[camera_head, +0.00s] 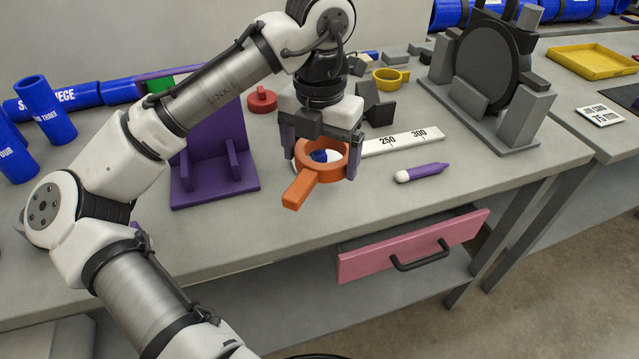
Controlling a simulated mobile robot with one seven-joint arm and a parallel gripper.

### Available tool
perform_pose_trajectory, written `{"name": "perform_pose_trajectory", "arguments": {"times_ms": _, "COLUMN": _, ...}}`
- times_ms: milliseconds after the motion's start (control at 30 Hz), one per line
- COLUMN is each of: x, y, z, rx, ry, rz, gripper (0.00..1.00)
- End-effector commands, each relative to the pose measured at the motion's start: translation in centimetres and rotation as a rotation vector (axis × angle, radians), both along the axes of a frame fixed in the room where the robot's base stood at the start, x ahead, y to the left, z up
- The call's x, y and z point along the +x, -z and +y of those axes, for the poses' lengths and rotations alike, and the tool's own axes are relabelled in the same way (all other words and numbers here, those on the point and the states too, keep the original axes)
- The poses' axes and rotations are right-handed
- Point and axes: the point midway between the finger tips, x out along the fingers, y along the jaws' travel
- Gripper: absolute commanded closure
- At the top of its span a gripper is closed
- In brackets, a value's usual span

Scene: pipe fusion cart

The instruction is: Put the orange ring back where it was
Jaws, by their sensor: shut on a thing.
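The orange ring (301,186), a round band with a flat handle, is in my gripper (322,172). The gripper points down, with one dark finger on each side of the ring. The ring appears to be held above the bench (330,230), with its handle pointing toward the front left. A blue and white object (324,156) shows through the ring's opening; I cannot tell whether it is inside the ring or below it.
A purple stand (215,165) is left of the gripper. A white ruler (400,142) and a purple marker (422,173) lie to the right. A yellow ring (388,83), a red part (262,101) and a grey fixture (490,95) stand behind. A pink drawer (370,260) sticks out below the bench edge.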

Motion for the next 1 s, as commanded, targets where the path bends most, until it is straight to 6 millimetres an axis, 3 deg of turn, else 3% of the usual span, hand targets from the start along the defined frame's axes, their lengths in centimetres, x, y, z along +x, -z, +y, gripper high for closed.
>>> {"name": "perform_pose_trajectory", "arguments": {"times_ms": 100, "x": 0.0, "y": 1.8, "z": 0.1, "rx": 0.002, "ry": -0.002, "rz": 0.000, "gripper": 0.36}}
{"name": "perform_pose_trajectory", "arguments": {"times_ms": 333, "x": 0.0, "y": 3.5, "z": 0.0, "rx": 0.001, "ry": -0.001, "rz": 0.000, "gripper": 0.36}}
{"name": "perform_pose_trajectory", "arguments": {"times_ms": 533, "x": 0.0, "y": 6.2, "z": 0.1, "rx": 0.001, "ry": -0.001, "rz": 0.000, "gripper": 0.36}}
{"name": "perform_pose_trajectory", "arguments": {"times_ms": 933, "x": 0.0, "y": 6.9, "z": 0.0, "rx": -0.001, "ry": 0.000, "rz": 0.000, "gripper": 0.36}}
{"name": "perform_pose_trajectory", "arguments": {"times_ms": 967, "x": 0.0, "y": 6.8, "z": 0.0, "rx": -0.001, "ry": 0.000, "rz": 0.000, "gripper": 0.08}}
{"name": "perform_pose_trajectory", "arguments": {"times_ms": 1000, "x": 0.0, "y": 6.8, "z": 0.0, "rx": 0.000, "ry": 0.000, "rz": 0.000, "gripper": 0.03}}
